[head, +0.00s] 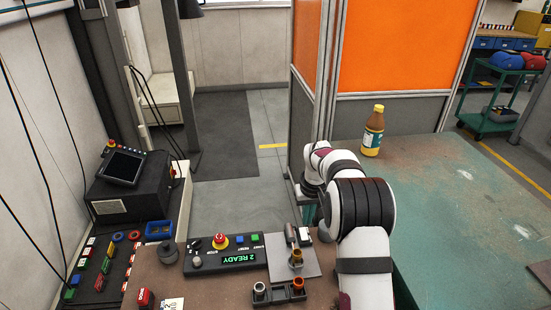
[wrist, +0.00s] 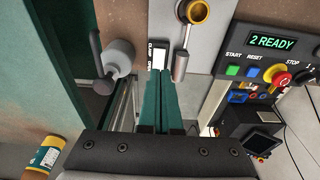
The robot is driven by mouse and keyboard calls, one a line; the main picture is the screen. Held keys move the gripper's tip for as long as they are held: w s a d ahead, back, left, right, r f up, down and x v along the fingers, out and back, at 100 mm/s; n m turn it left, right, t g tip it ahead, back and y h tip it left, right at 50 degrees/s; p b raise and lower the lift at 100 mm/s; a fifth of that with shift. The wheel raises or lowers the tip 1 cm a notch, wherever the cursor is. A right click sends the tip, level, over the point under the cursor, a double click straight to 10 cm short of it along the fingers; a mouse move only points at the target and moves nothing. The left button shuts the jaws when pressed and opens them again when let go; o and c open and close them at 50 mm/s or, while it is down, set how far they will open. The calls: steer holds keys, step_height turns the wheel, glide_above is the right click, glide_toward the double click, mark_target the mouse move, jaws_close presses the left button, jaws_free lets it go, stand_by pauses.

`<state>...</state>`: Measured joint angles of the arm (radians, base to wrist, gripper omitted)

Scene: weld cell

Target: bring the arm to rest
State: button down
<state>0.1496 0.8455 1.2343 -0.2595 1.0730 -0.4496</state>
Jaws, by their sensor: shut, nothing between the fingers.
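My gripper (wrist: 166,88) shows in the wrist view with its two green fingers side by side and touching, with nothing between them. It points at the edge of the bench plate near a small clamp lever (wrist: 181,62). In the head view my white arm reaches forward from the lower right, and its own links hide the gripper there.
A control box (head: 232,256) reads "2 READY". A grey plate (head: 305,268) with a brass-coloured part (head: 296,257) and a dark holder (head: 279,293) sit beside it. A bottle (head: 373,131) stands on the green table (head: 465,200). An orange panel (head: 402,45) rises behind.

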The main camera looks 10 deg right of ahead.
steer(key=s+a+r+m, duration=0.1)
steer(key=s+a+r, duration=0.2)
steer(key=s+r, duration=0.4)
steer(key=s+a+r+m, duration=0.1)
steer(key=s+a+r, duration=0.3)
steer(key=s, duration=0.5)
steer(key=s+a+m+g+y, duration=0.1)
steer(key=s+a, duration=0.1)
steer(key=s, duration=1)
steer(key=s+a+m, duration=0.2)
steer(key=s, duration=1)
steer(key=shift+s+r+m+g+y, duration=0.2)
steer(key=shift+m+g+y, duration=0.1)
steer(key=shift+g+y, duration=0.1)
